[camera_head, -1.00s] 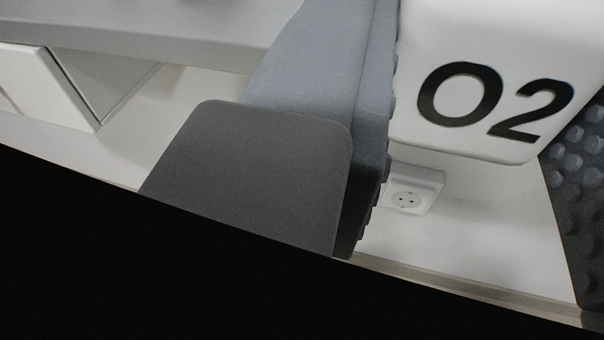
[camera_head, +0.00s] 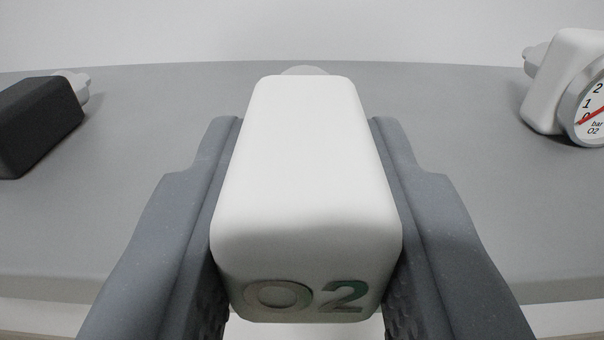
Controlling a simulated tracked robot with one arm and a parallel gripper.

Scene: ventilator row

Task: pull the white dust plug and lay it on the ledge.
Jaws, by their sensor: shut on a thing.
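The white dust plug (camera_head: 304,170) is a rounded white block with O2 on its near lower face. It fills the middle of the head camera view. My gripper (camera_head: 305,125) is shut on it, with one grey finger along its left side and one along its right. A pale round part (camera_head: 304,70) shows just behind the plug's far end; its join to the plug is hidden. The plug lies in front of the broad grey surface (camera_head: 160,220). I cannot tell whether they touch.
A black block (camera_head: 40,125) with a pale round stub behind it is at the far left. A white block (camera_head: 562,85) with a round O2 bar gauge (camera_head: 588,105) is at the far right. The grey surface between them and the plug is bare.

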